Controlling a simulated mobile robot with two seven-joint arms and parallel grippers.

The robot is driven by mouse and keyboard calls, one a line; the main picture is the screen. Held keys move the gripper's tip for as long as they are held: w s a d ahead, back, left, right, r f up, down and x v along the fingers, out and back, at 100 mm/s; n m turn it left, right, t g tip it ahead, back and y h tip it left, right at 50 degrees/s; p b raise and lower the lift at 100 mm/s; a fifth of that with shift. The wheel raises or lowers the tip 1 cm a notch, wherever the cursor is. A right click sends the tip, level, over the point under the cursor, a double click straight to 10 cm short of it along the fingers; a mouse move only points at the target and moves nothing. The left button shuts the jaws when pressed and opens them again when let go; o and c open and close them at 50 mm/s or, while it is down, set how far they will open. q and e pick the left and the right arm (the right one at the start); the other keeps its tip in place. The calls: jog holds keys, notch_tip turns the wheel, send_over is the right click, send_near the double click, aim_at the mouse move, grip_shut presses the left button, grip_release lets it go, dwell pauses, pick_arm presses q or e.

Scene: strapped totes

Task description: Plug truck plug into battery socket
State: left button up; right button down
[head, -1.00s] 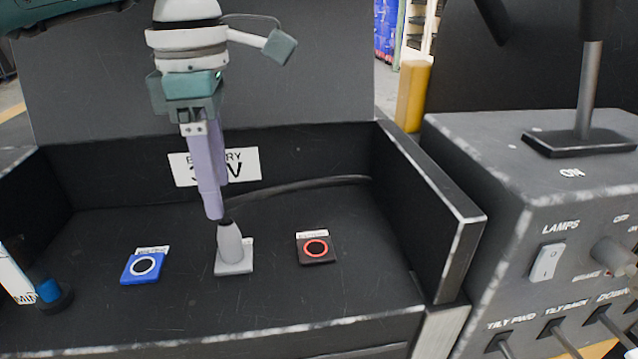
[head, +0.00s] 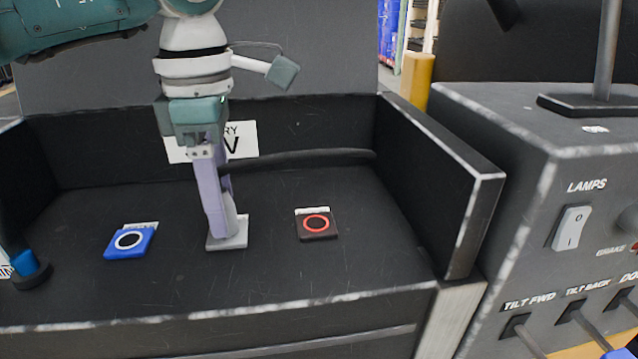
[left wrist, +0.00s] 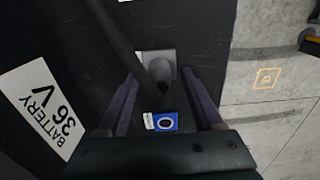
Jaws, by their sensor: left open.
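My left gripper (head: 222,232) points down and hides much of the plug in the head view. In the left wrist view its fingers (left wrist: 160,105) are open, with the grey plug (left wrist: 163,68) and cable (left wrist: 125,45) showing between them. A black socket with a red ring (head: 317,224), its label too small to read surely, lies right of the plug. A blue socket with a white ring (head: 130,241) lies left.
A "BATTERY 36 V" label (left wrist: 42,110) is on the tray's back wall. The tray's right wall (head: 445,190) stands beyond the red-ringed socket. A control box (head: 520,150) with switches and levers is at the right. A blue-topped cylinder (head: 25,264) is at far left.

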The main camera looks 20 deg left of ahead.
pick_arm(q)
jog(key=shift+f+b, duration=0.45)
jog(key=shift+f, duration=0.55)
pick_arm(e)
jog(key=shift+f, duration=0.85)
jog(key=shift+f, duration=0.1)
pick_arm(q)
jog(key=shift+c, duration=0.4)
grip_shut()
jog(key=shift+r, duration=0.15)
dwell(0.4)
